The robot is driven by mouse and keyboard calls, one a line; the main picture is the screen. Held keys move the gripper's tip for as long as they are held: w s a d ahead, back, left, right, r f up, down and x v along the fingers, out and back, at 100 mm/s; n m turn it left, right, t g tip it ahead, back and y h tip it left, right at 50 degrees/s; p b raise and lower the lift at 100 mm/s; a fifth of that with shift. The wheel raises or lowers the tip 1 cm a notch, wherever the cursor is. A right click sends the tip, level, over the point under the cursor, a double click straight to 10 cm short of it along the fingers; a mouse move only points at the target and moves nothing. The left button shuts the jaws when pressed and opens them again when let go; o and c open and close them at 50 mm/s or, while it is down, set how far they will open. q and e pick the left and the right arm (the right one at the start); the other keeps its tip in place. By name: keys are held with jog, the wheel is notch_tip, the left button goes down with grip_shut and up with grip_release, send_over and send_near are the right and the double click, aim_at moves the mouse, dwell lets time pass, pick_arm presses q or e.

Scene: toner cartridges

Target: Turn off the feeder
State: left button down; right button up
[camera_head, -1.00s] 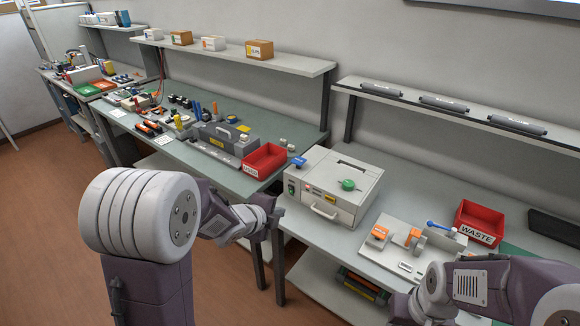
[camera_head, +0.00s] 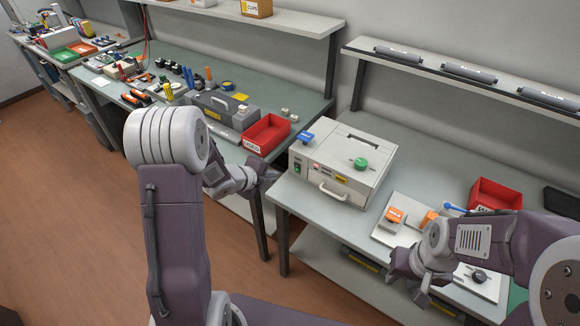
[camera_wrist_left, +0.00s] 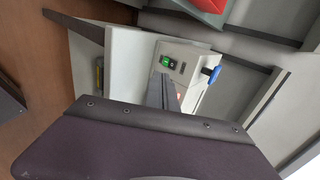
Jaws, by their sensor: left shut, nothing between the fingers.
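The feeder appears to be the pale box-shaped machine (camera_head: 330,158) on the right-hand bench. It has a green knob (camera_head: 361,163) on top, a front handle and a blue-tipped part (camera_head: 308,137) at its left. A green switch (camera_head: 297,168) is at the left end of its front face. The switch also shows in the left wrist view (camera_wrist_left: 166,61), just beyond the fingers. My left gripper (camera_head: 277,176) is shut and empty, left of the switch and apparently a little short of it. My right gripper (camera_head: 408,282) looks open and empty, near the bench's front edge.
A red bin (camera_head: 265,134) stands on the green-topped bench, left of the feeder. Another red bin (camera_head: 494,194) is at the right, behind a pale fixture with orange parts (camera_head: 394,216). Rollers lie on the shelf (camera_head: 450,80) above. Open floor lies at the left.

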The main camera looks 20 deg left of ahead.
aim_at(295, 164)
pick_arm(q)
jog(key=x, duration=0.7)
jog(key=shift+w+d+f, duration=0.2)
jog(key=shift+f, duration=0.1)
jog(key=w, duration=0.1)
jog(key=p, duration=0.1)
jog(key=w+d, duration=0.1)
jog(key=shift+w+r, duration=0.25)
jog(key=shift+w, duration=0.05)
jog(key=shift+w+d+r+p, duration=0.1)
jog(key=shift+w+d+p, duration=0.1)
jog(key=shift+w+p, duration=0.25)
jog(key=shift+w, duration=0.2)
jog(key=shift+w+d+r, duration=0.1)
jog(key=shift+w+d, duration=0.05)
jog(key=shift+w, duration=0.25)
jog(key=shift+r+p, duration=0.65)
jog(key=shift+r, duration=0.2)
